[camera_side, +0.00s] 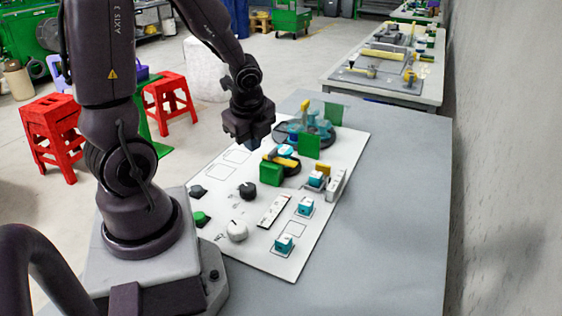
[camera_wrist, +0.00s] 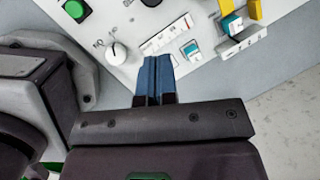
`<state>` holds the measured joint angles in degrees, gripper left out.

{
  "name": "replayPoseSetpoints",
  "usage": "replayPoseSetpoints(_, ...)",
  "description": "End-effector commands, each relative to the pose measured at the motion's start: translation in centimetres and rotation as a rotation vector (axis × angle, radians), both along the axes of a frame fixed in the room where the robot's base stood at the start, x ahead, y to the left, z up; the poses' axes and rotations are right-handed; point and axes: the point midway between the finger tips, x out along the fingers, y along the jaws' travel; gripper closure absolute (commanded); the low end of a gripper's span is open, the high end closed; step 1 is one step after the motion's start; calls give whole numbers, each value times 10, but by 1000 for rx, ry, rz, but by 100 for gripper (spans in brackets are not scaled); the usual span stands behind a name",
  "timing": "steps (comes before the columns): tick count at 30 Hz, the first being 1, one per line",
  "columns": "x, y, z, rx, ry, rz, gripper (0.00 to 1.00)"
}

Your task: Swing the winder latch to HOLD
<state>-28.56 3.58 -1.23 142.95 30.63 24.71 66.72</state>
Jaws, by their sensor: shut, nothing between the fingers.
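My gripper (camera_side: 248,143) hangs above the far left part of the white panel (camera_side: 222,190) in the side view, clear of the parts on it. In the wrist view its blue fingers (camera_wrist: 156,62) are together with nothing between them. A round teal device with green plates (camera_side: 305,128), possibly the winder, stands at the panel's far end. A green block (camera_side: 271,174) with a yellow bar (camera_side: 279,160) over it sits in front. I cannot tell which part is the latch, and no HOLD mark is legible.
The panel also carries a black knob (camera_side: 247,190), a white knob (camera_side: 237,231), a green button (camera_side: 201,218), a labelled strip (camera_side: 273,211), several teal blocks (camera_side: 285,243) and a white slotted holder (camera_side: 336,184). The grey table (camera_side: 385,200) is bare to the right.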

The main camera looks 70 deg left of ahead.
Motion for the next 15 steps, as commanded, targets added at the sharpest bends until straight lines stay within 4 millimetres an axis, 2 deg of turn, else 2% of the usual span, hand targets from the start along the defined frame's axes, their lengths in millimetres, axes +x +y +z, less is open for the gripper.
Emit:
replayPoseSetpoints(4,6,8,-20,36,83,-404,100)
replayPoseSetpoints(9,21,8,-23,111,124,-827,100)
replayPoseSetpoints(15,32,7,-21,184,148,-1099,100)
